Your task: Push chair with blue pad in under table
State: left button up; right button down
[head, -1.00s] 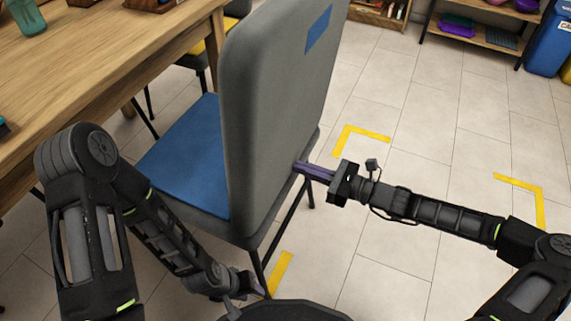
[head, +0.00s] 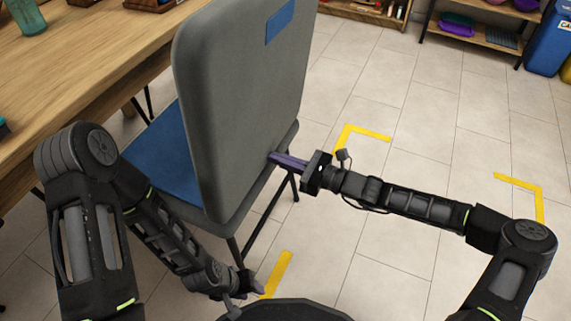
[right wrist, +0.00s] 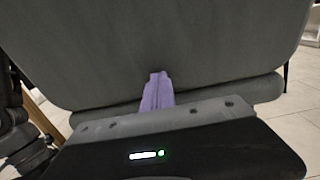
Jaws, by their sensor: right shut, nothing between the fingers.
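The chair (head: 240,110) has a grey back with a blue patch and a blue seat pad (head: 165,155). It stands with its back towards me and its seat side close to the wooden table (head: 75,75) at the left. My right gripper (head: 274,157) is shut and empty, its purple fingers at the lower part of the chair back. In the right wrist view the fingers (right wrist: 158,90) meet the grey back near its lower edge. My left gripper (head: 256,285) is low near the chair's near leg; its fingers are too small to judge.
Yellow corner marks (head: 365,133) lie on the tiled floor, with another mark (head: 278,272) near my left gripper. A shelf (head: 480,35) and a blue bin (head: 549,42) stand at the back right. The floor right of the chair is clear.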

jog(key=shift+x, duration=4.85)
jog(key=shift+b+x, duration=0.75)
jog(key=shift+x, duration=1.85)
jog(key=shift+b+x, duration=0.6)
jog(key=shift+x, duration=1.4)
jog(key=shift+s+d+r+p, duration=0.15)
jog(key=shift+s+p, duration=0.05)
jog(key=shift+p, duration=0.15)
jog(key=p+v, duration=0.5)
jog(key=v, duration=0.4)
jog(key=shift+w+d, duration=0.1)
jog(key=shift+d+p, duration=0.25)
jog(key=shift+p, duration=0.05)
